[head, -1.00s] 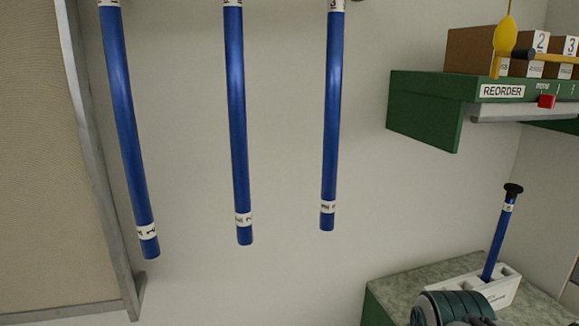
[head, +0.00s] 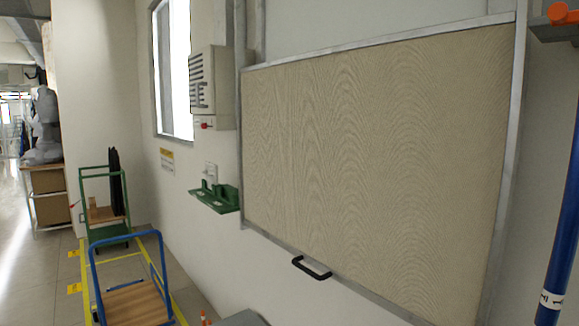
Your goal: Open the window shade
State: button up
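The window shade (head: 375,150) is a beige, wavy-patterned panel in a grey metal frame on the wall, in the middle and right of the head view. It covers its whole framed opening. A black handle (head: 312,267) sits at its lower edge, left of centre. My gripper is not in view.
A blue rod (head: 562,230) hangs at the right edge. A green wall bracket (head: 214,195) and a grey box (head: 212,88) are on the wall left of the shade. A blue cart (head: 135,285) and a green cart (head: 105,205) stand on the floor at left.

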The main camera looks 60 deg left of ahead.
aim_at(376, 164)
jog(key=u, duration=2.3)
jog(key=k, duration=0.4)
jog(key=u, duration=1.05)
jog(key=i, duration=1.45)
jog(key=z, duration=1.3)
jog(key=i, duration=0.75)
jog(key=z, duration=0.75)
